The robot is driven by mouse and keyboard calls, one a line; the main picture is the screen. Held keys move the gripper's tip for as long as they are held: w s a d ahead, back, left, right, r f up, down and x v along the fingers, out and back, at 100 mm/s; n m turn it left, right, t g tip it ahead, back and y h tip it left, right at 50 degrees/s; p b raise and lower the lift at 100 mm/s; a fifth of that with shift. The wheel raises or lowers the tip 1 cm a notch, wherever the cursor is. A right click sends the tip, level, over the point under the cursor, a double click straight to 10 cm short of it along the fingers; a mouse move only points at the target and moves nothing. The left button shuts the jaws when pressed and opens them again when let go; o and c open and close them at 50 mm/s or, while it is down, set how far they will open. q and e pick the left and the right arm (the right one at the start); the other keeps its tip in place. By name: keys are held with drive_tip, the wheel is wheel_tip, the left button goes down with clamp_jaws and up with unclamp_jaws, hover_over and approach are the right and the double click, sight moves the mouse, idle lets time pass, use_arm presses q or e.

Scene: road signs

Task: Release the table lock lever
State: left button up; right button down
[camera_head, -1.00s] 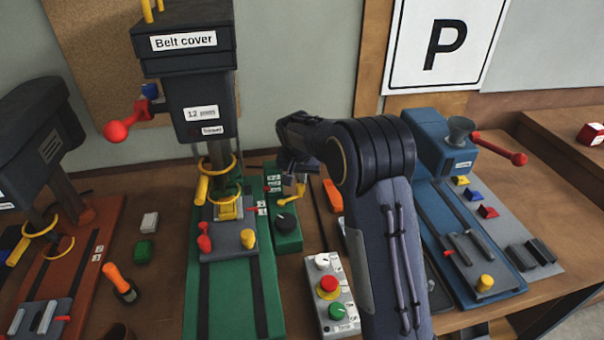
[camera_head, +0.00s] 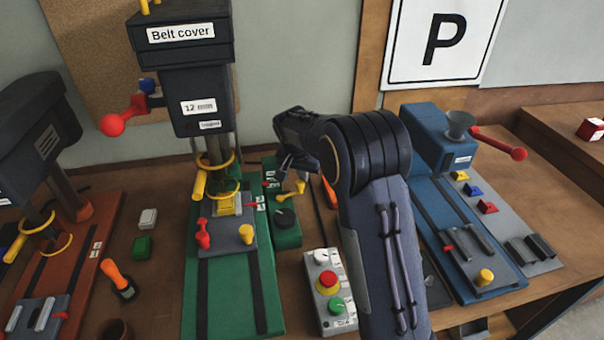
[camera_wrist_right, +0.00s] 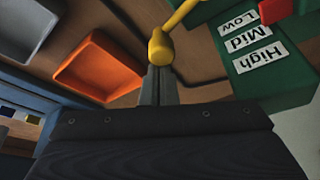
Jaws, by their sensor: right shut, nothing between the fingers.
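My right gripper (camera_head: 284,174) is shut and empty beside the green drill's green box. In the right wrist view its closed fingertips (camera_wrist_right: 158,75) are right at the round knob of a yellow lever (camera_wrist_right: 161,46), seeming to touch it. The yellow lever also shows in the head view (camera_head: 291,192), just below the gripper. No readable label says which lever is the table lock. My left gripper is out of view.
A button box (camera_head: 329,290) stands in front. An orange tray (camera_wrist_right: 97,65) lies near the gripper. A blue machine (camera_head: 440,140) stands right, an orange-based one (camera_head: 75,250) left.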

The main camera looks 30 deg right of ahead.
drive_tip(key=s+m, duration=0.1)
drive_tip(key=s+m+g, duration=0.1)
drive_tip(key=m, duration=0.1)
drive_tip(key=s+m+b, duration=0.1)
drive_tip(key=m, duration=0.1)
drive_tip(key=shift+s+a+g+h, duration=0.25)
drive_tip(key=shift+s+g+h, duration=0.05)
drive_tip(key=shift+s+h, duration=0.1)
drive_tip(key=shift+w, duration=0.1)
drive_tip(key=shift+w+a+p, duration=0.2)
drive_tip(key=shift+w+p, duration=0.15)
drive_tip(key=shift+w, duration=0.35)
drive_tip(key=v, duration=0.7)
drive_tip(key=shift+a+r+b, duration=0.15)
drive_tip(key=shift+r+b, duration=0.2)
drive_tip(key=shift+b, duration=0.1)
drive_tip(key=shift+s+f, duration=0.1)
drive_tip(key=shift+s, duration=0.05)
